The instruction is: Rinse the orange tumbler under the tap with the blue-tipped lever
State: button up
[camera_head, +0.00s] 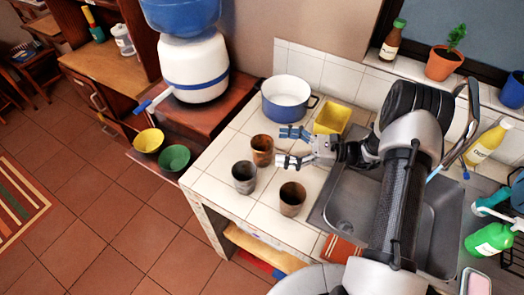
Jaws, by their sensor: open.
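An orange-brown tumbler (262,150) stands upright on the white tiled counter. My gripper (280,147) is open and points left, its two blue-and-grey fingers at the tumbler's right side, one toward its far side and one toward its near side. Whether they touch it I cannot tell. A grey curved tap (472,118) rises behind my arm at the sink, with small blue parts near it; my arm hides much of it. The steel sink (349,205) is partly hidden too. A water dispenser (194,68) at the left has a spout with a blue tip (142,107).
A grey tumbler (244,177) and a dark brown tumbler (292,198) stand near the orange one. A blue-white pot (287,104) and yellow container (332,119) are behind. Yellow (148,141) and green (174,158) bowls sit below the dispenser. Bottles (488,240) crowd the right.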

aim_at(252, 144)
jog(key=a, duration=0.2)
jog(key=a+b, duration=0.1)
jog(key=a, duration=0.1)
jog(key=w+a, duration=0.1)
jog(key=a, duration=0.1)
jog(key=shift+w+a+f+b, duration=0.1)
jog(key=shift+a+f+b, duration=0.25)
jog(key=shift+f+b, duration=0.05)
jog(key=shift+c, duration=0.5)
jog(key=c, duration=1.1)
jog(key=shift+r, duration=0.1)
notch_tip(252, 144, up, 20)
jog(key=p, duration=0.6)
